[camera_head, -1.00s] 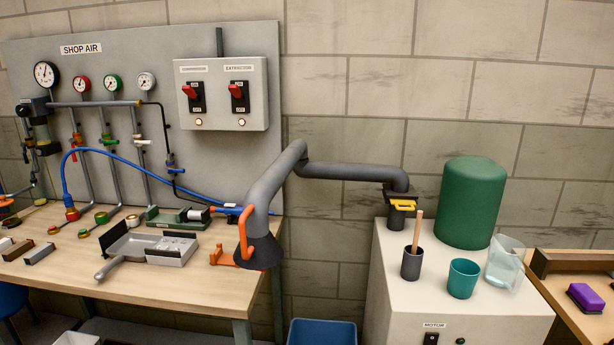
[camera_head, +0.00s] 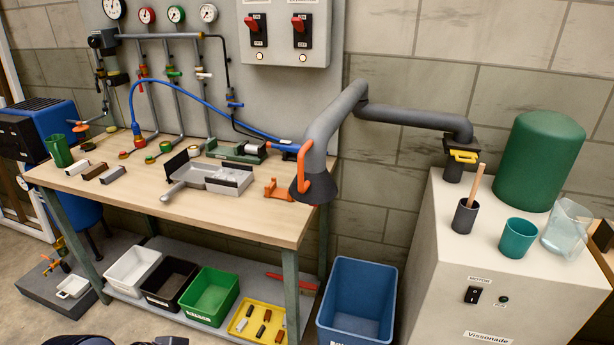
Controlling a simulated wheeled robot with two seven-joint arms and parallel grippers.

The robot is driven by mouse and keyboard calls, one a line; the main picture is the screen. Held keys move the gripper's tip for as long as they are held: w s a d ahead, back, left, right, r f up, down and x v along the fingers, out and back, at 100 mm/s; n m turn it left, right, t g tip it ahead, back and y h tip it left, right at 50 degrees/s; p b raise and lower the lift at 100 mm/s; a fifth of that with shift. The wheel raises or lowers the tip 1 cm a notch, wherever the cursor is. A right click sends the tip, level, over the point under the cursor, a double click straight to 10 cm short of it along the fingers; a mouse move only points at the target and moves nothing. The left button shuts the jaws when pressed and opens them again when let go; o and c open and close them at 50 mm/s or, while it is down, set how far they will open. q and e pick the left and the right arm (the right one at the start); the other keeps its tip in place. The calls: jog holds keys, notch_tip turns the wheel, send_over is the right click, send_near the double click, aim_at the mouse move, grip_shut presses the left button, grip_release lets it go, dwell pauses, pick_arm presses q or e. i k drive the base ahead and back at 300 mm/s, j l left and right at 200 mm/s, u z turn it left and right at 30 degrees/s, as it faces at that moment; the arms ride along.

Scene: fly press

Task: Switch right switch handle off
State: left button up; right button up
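The grey switch box (camera_head: 284,52) is on the panel at the top of the view, its upper part cut off. It bears two black switch plates with red handles. The right switch handle (camera_head: 298,23) sits at the upper part of its plate, by the ON mark, with OFF below. The left switch handle (camera_head: 252,24) also sits up. A round pale lamp (camera_head: 303,57) is under the right switch. Neither of my grippers shows; only dark shapes, too cropped to identify, show at the bottom edge.
A grey extraction pipe (camera_head: 330,118) with a hood arches over the workbench (camera_head: 200,212), right of and below the switch box. The bench holds a metal tray (camera_head: 222,178) and small parts. A blue bin (camera_head: 357,302) and a white cabinet (camera_head: 478,235) stand to the right.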

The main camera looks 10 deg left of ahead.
aim_at(297, 23)
jog(key=k+j, duration=0.1)
jog(key=j, duration=0.4)
jog(key=k+j, duration=0.1)
jog(key=j, duration=0.35)
jog(key=i+j, duration=0.1)
jog(key=j, duration=0.25)
jog(key=j+u, duration=0.1)
jog(key=j, duration=0.3)
jog(key=i+j, duration=0.15)
jog(key=j, duration=0.2)
jog(key=i+j+u, duration=0.15)
jog(key=j, duration=0.2)
jog(key=i+u, duration=0.15)
jog(key=i, duration=1.15)
